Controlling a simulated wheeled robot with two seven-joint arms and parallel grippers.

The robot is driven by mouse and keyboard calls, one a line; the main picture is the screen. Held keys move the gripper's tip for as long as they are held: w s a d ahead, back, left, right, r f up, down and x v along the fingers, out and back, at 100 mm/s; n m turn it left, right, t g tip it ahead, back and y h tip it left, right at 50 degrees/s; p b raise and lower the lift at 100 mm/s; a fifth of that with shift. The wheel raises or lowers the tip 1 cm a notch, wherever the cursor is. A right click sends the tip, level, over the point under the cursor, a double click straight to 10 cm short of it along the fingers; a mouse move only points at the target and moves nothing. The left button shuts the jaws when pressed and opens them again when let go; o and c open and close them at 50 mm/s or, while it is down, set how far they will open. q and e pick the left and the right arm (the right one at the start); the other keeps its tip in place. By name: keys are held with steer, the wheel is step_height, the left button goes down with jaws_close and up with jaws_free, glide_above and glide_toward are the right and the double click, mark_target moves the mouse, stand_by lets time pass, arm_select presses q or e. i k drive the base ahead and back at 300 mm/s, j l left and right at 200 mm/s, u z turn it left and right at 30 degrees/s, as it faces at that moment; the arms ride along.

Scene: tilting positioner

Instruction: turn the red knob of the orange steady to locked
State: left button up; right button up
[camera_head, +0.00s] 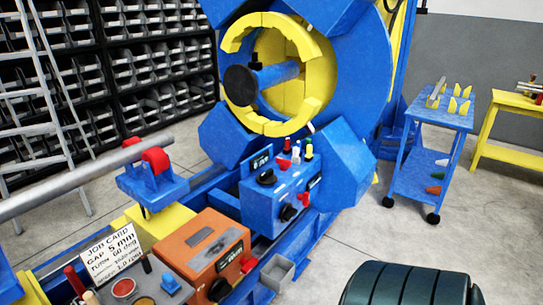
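The orange steady (203,248) is an orange box at the lower middle left, mounted on the blue bed of the machine. It has a dark label strip on its right-hand face. A small red knob (248,264) sits at the right end of that face, and a black round knob (219,290) is at its lower left. The red knob is too small to read its setting or any mark beside it. Neither of my grippers is in view.
A job card (112,252) and a grey panel with buttons (125,288) stand left of the steady. A blue control box (280,190) with knobs and levers is behind it. A grey open bin (277,272) is close on its right. A dark green ribbed body (405,286) fills the bottom right.

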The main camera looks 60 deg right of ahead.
mark_target(248, 266)
steer(key=z, duration=1.6)
